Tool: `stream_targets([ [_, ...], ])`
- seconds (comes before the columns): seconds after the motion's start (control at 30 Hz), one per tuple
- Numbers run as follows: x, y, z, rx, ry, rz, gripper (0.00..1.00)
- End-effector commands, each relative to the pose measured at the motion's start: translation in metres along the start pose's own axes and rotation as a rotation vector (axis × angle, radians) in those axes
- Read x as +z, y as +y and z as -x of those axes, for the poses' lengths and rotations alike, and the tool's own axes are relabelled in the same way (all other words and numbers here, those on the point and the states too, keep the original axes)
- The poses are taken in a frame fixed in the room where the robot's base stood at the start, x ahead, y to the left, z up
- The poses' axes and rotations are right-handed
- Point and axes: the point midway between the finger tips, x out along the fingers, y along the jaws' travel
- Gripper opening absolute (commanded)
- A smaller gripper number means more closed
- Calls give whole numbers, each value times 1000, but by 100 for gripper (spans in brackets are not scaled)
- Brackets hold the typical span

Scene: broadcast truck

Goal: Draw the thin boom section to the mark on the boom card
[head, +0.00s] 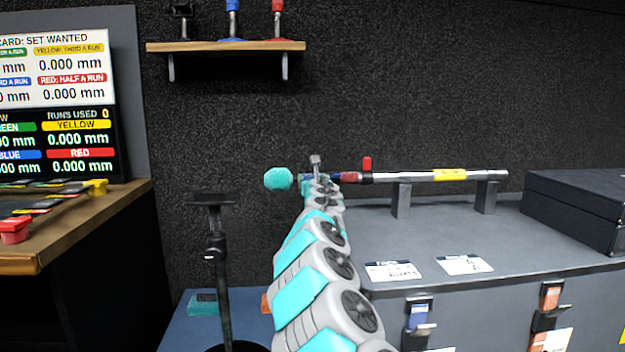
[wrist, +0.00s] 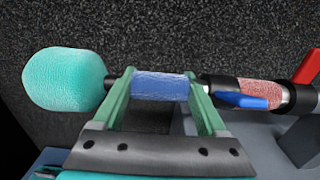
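The boom (head: 400,177) lies level on two grey posts, with a teal foam end (head: 278,179) at its left; that end also shows in the wrist view (wrist: 66,80). In the wrist view a blue sleeve (wrist: 160,86) on the thin section sits beside the foam. My gripper (wrist: 160,75) has its green fingers against the sleeve's two ends and appears shut on it; it also shows in the head view (head: 317,182). Right of it are a black collar with a blue lever (wrist: 240,100) and a red sleeve (wrist: 260,93). The boom card (head: 465,264) lies below the boom; its marks are unreadable.
A red lever (head: 367,163) stands up on the boom and a yellow band (head: 450,174) lies farther right. A black case (head: 580,205) is on the counter's right. A screen (head: 60,100) at left shows set values. A black stand (head: 214,245) rises left of my arm.

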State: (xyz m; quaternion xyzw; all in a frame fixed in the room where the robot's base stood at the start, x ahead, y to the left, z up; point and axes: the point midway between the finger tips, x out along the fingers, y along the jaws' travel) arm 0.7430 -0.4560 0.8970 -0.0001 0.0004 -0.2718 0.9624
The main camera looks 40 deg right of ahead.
Motion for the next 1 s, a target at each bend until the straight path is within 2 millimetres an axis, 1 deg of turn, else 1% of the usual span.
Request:
stream_targets([
  [0.03,0,0,0,0,0,0,58],
  [0.07,0,0,0,0,0,0,55],
  [0.5,0,0,0,0,0,-1,5],
  [0.57,0,0,0,0,0,-1,0],
  [0.87,0,1,0,0,0,-1,0],
  [0.97,0,11,0,2,0,-1,0],
  [1.0,0,18,0,5,0,0,0],
])
